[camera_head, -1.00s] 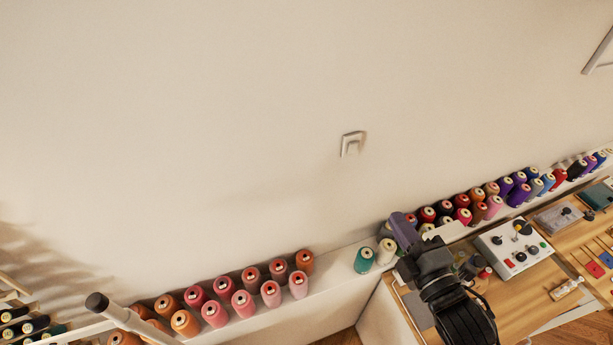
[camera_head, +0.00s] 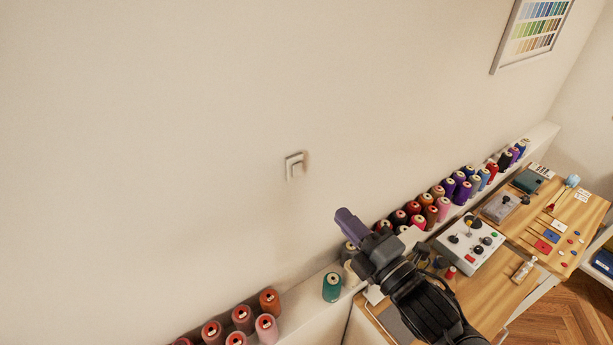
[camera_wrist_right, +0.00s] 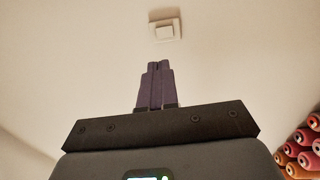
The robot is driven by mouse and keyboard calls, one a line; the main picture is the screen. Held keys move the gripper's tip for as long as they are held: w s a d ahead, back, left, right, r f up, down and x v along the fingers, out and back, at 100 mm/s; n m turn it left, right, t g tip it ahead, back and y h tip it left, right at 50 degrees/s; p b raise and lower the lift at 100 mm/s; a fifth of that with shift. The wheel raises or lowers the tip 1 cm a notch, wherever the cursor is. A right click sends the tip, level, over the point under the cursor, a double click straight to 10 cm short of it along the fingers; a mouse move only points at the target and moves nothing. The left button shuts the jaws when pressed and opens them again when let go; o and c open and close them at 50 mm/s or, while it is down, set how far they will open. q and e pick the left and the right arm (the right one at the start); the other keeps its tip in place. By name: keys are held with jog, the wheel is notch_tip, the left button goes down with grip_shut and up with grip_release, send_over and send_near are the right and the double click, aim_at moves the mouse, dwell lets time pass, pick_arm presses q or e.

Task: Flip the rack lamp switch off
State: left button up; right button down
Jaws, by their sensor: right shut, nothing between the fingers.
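A white wall switch (camera_head: 294,165) sits on the bare wall near the middle of the head view. It also shows in the right wrist view (camera_wrist_right: 166,30), straight beyond my fingertips. Whether its rocker is on or off cannot be made out. My right gripper (camera_head: 345,217) is shut and empty, its purple fingers together, below and to the right of the switch in the head view. In the right wrist view the closed fingers (camera_wrist_right: 156,66) point up toward the switch, with a visible gap between. My left gripper is out of view.
A ledge (camera_head: 310,310) with many thread spools (camera_head: 331,287) runs along the wall below the switch. A wooden workbench (camera_head: 478,290) holds a white control box (camera_head: 468,243) and small tools. A framed colour chart (camera_head: 533,33) hangs upper right. The wall around the switch is clear.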

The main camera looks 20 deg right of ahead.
jog(key=p, duration=0.3)
send_near(298, 167)
jog(key=x, duration=0.5)
jog(key=shift+w, duration=0.1)
jog(key=shift+p+x, duration=0.4)
jog(key=shift+x, duration=0.4)
jog(key=shift+f, duration=0.1)
